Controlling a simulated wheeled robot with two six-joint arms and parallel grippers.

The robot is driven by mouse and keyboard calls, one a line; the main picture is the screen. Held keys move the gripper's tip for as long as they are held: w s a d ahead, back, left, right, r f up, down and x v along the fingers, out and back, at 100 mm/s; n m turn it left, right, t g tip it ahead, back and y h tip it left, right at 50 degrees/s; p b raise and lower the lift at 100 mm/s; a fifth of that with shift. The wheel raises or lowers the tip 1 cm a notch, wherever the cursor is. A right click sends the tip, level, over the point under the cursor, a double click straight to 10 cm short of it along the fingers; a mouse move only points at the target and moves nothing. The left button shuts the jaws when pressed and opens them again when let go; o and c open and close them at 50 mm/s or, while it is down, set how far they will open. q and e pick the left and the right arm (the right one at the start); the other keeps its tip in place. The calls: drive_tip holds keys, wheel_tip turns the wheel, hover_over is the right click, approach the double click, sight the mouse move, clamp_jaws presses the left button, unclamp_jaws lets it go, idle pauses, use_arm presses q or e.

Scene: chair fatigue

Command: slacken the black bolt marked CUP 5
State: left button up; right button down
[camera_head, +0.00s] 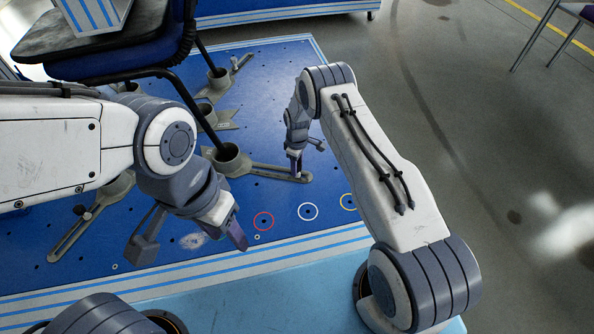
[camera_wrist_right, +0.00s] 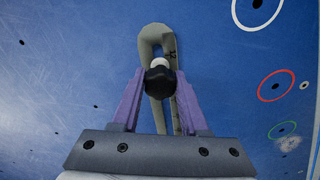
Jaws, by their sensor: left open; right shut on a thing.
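The black bolt (camera_wrist_right: 160,80) with a pale top sits in the slot of a grey slotted arm (camera_wrist_right: 149,40) in the right wrist view. My right gripper (camera_wrist_right: 160,88) is shut on it, with a purple finger on each side. In the head view my right gripper (camera_head: 296,170) points down at the outer end of this slotted arm (camera_head: 262,171), which runs from a grey cup (camera_head: 232,158); the bolt is hidden there. No CUP 5 marking is readable. My left gripper (camera_head: 236,234) is open and empty above the board's front, apart from the bolt.
The blue board (camera_head: 270,80) carries more cups with slotted arms, and a chair (camera_head: 130,68) stands on it at upper left. Another black bolt (camera_head: 86,213) is at left. Red (camera_head: 263,221), white (camera_head: 308,211) and yellow rings mark the front. Open floor lies right.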

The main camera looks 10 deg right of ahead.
drive_tip(key=n, duration=0.4)
drive_tip(key=shift+c, duration=2.2)
unclamp_jaws()
drive_tip(key=m, duration=0.4)
drive_tip(key=m, duration=0.4)
